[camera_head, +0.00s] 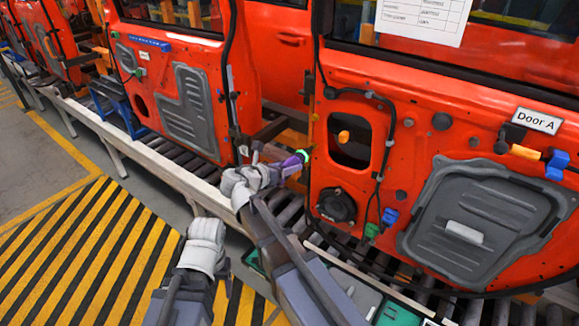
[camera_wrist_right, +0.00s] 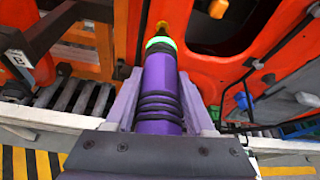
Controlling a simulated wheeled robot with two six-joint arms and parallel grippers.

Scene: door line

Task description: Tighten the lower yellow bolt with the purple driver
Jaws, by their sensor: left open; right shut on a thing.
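The purple driver (camera_head: 291,164) is in my right gripper (camera_head: 272,172), at the left edge of the red door marked "Door A". In the right wrist view the driver (camera_wrist_right: 160,90) points away from me, with a bright green ring (camera_wrist_right: 161,43) near its tip. The yellow bolt (camera_wrist_right: 162,25) shows right at the driver's tip; I cannot tell whether the tip is seated on it. My right gripper is shut on the driver's body, its jaws on both sides. My left gripper (camera_head: 206,238) is open and empty, low over the striped floor.
Door A (camera_head: 410,120) carries a grey panel (camera_head: 480,220), black cables and an oval opening with an orange-yellow part (camera_head: 343,136). Another red door (camera_head: 170,60) stands to the left. A roller conveyor (camera_head: 185,150) runs beneath the doors. The striped floor (camera_head: 80,250) is clear.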

